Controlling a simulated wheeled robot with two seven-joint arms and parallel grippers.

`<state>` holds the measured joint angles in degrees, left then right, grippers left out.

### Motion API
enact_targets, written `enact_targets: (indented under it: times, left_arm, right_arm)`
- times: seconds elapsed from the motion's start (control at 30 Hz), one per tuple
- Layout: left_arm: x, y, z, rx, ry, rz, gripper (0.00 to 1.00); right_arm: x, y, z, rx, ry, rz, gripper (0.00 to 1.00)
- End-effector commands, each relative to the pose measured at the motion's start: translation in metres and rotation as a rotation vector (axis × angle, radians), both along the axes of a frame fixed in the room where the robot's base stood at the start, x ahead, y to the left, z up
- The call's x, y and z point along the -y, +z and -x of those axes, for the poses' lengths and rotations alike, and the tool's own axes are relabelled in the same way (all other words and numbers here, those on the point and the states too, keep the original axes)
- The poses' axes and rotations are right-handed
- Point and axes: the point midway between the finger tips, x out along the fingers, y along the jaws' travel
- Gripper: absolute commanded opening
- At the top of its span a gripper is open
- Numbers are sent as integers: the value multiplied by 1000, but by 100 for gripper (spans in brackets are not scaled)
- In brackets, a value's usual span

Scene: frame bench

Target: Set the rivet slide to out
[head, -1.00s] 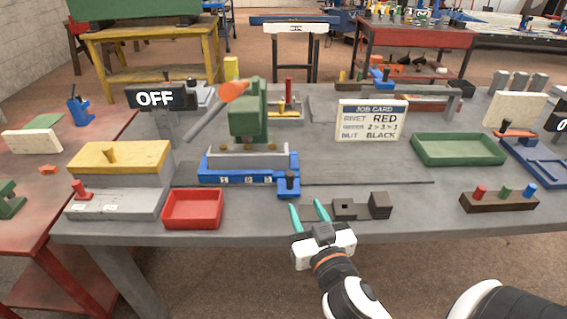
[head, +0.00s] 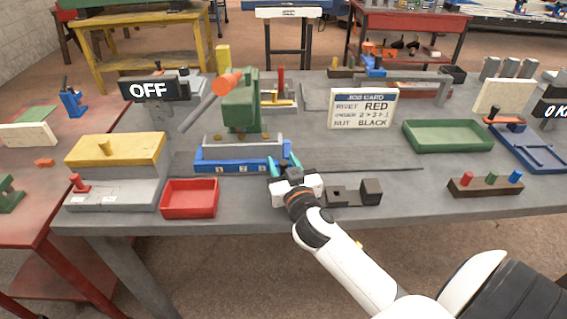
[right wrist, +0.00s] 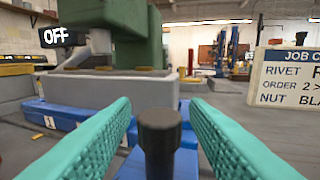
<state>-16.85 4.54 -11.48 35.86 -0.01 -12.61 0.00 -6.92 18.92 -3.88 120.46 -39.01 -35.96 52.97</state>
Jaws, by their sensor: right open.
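My right gripper (head: 284,163) is open at the front right end of the blue numbered base (head: 212,167) under the green press. In the right wrist view its two teal fingers stand on either side of a dark upright knob (right wrist: 160,138), with gaps on both sides. A grey block with a red knob (head: 77,183) and pale labels stands at the left, below a yellow block (head: 117,149). The labels are too small to read, and I cannot tell which slide is the rivet slide. My left gripper is not in view.
The green press (head: 240,105) with an orange-ended lever rises behind the blue base. A red tray (head: 189,198) is left of my gripper and a dark grey block (head: 371,191) is right. The job card (head: 362,108) and green tray (head: 448,136) stand farther right.

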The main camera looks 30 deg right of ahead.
Motion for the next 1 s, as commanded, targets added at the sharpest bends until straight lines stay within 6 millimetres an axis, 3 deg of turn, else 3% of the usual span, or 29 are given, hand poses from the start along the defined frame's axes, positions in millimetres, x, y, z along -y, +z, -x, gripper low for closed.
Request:
enact_targets:
  times: [0.17, 0.4, 0.67, 1.0]
  left_arm:
    - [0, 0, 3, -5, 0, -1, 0]
    - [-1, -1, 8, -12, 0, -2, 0]
    - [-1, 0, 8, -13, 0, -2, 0]
    - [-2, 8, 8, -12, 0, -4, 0]
  right_arm:
    - [0, 0, 0, 0, 0, 0, 38]
    - [0, 0, 0, 0, 0, 0, 0]
    - [6, -1, 5, -3, 0, 0, 0]
    - [71, -2, 44, -8, -3, 2, 0]
